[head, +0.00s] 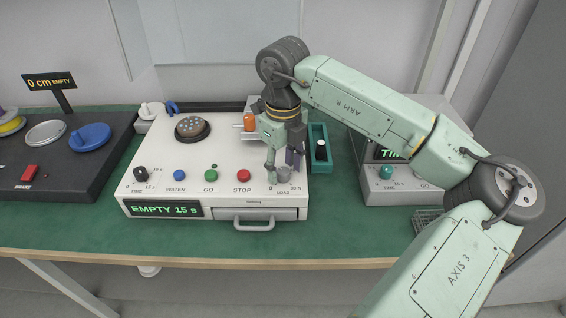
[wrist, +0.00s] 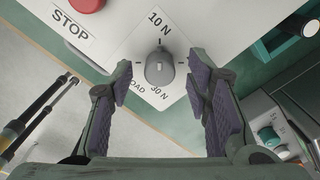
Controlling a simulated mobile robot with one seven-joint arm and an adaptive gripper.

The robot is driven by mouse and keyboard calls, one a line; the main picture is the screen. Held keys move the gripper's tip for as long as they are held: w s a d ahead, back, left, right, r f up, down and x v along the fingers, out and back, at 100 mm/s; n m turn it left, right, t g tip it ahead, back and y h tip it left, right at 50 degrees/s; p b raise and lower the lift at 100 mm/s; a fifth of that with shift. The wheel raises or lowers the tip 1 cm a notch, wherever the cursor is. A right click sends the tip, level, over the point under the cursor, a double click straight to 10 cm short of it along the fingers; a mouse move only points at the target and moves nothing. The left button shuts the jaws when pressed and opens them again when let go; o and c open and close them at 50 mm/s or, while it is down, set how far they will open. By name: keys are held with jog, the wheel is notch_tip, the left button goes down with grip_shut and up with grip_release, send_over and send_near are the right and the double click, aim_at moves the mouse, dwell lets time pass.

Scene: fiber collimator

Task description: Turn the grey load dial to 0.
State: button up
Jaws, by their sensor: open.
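The grey load dial (wrist: 159,68) is a small round knob on a white label plate, centred in the wrist view. A short mark at its upper edge lies toward the "10 N" print; "30 N" is below right, and the 0 is not readable in this view. In the head view the dial (head: 284,175) is at the machine's front right, with a 0 printed to its lower left, and is partly hidden by my gripper. My gripper (wrist: 160,74) is open, with one purple-padded finger on each side of the dial and a gap on both sides.
The red STOP button (head: 243,175) is left of the dial. The drawer handle (head: 254,224) is below. A green tray (head: 318,165) with a black-and-white item stands right of the machine (head: 150,187). A second grey machine with a teal dial (head: 386,171) is farther right.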

jog(key=shift+f, duration=0.35)
jog(key=shift+c, duration=0.4)
grip_shut()
